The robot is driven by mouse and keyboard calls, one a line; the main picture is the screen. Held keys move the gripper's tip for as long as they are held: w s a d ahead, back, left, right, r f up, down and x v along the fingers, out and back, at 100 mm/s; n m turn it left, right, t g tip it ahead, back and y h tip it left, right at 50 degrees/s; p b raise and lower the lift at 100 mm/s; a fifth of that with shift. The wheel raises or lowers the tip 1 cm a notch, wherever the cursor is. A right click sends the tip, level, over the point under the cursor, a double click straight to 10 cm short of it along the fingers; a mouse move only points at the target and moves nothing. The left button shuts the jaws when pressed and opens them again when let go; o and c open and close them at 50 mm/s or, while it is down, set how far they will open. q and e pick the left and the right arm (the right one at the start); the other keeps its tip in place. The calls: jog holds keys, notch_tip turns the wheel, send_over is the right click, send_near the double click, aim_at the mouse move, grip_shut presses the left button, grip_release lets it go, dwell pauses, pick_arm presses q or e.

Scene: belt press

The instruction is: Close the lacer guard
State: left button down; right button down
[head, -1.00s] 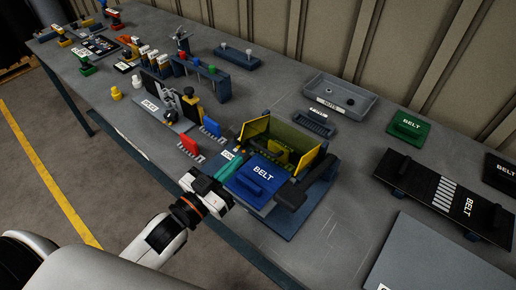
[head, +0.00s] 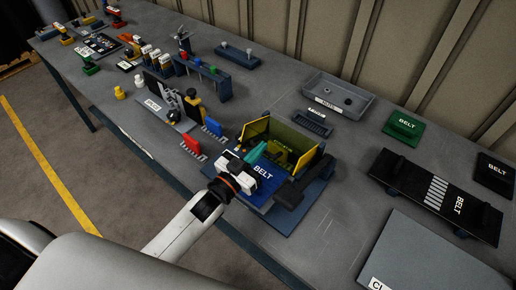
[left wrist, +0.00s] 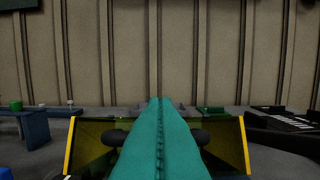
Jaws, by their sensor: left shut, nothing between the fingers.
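The lacer guard (head: 296,143) is a see-through yellow panel with yellow-edged side wings. It stands upright at the back of the lacer, behind the blue belt piece marked BELT (head: 264,172). In the left wrist view the guard's yellow side edge (left wrist: 246,148) shows to the right, with the other edge to the left. My left gripper (head: 257,150) is over the blue belt piece, its teal fingers shut and empty, pointing at the guard. The fingers hide the middle of the guard in the wrist view. I cannot tell whether they touch it. My right gripper is not in view.
A grey tray (head: 338,96) and a green belt piece (head: 403,125) lie behind the lacer. A long black belt bed (head: 435,195) is to the right. A red comb-like part (head: 191,145) and a blue one (head: 212,127) stand close on the left.

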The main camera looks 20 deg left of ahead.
aim_at(267, 157)
pick_arm(q)
jog(key=shift+w+f, duration=0.1)
jog(key=f+b, duration=0.1)
jog(key=b, duration=0.2)
jog(key=f+t+b, duration=0.1)
jog(key=f+b, duration=0.1)
jog(key=b, duration=0.1)
jog(key=s+f+t+b, duration=0.1)
jog(key=f+b, duration=0.1)
jog(key=shift+a+h+b, duration=0.15)
jog(key=shift+h+b, duration=0.25)
notch_tip(267, 157, down, 3)
jog(key=shift+s+r+b, duration=0.1)
jog(key=shift+b, duration=0.65)
jog(key=shift+s, duration=0.1)
